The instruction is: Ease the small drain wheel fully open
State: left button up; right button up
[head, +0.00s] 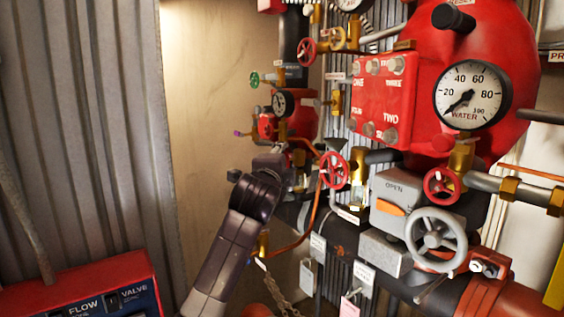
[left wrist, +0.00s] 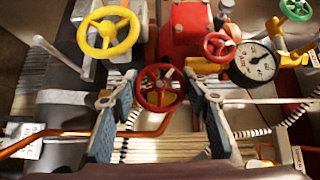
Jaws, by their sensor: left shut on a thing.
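My left gripper (head: 278,163) reaches in from the lower left in the head view, among the pipes below a small gauge; the arm hides most of its fingers. In the left wrist view its two blue-grey fingers (left wrist: 160,84) stand on either side of a small red handwheel (left wrist: 159,101), and the gripper is shut on it. A red handwheel (head: 335,170) also shows just right of the gripper in the head view; I cannot tell whether it is the same wheel. My right gripper is not in view.
A yellow wheel (left wrist: 108,33) and a small gauge (left wrist: 255,62) lie near the fingers. A large grey wheel (head: 436,238), a red wheel (head: 440,185) and a water gauge (head: 472,92) are at right. A red panel (head: 85,285) stands lower left. Orange pipes run close by.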

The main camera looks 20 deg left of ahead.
pick_arm(q)
jog(key=n+g+h, duration=0.1)
jog(key=n+g, duration=0.2)
jog(key=shift+g, duration=0.4)
jog(key=n+g+h, duration=0.2)
jog(key=g, duration=0.1)
jog(key=shift+f+n+h, duration=0.15)
jog(key=shift+n+h, duration=0.25)
dwell(0.3)
jog(key=o, duration=1.2)
jog(key=shift+c, duration=0.2)
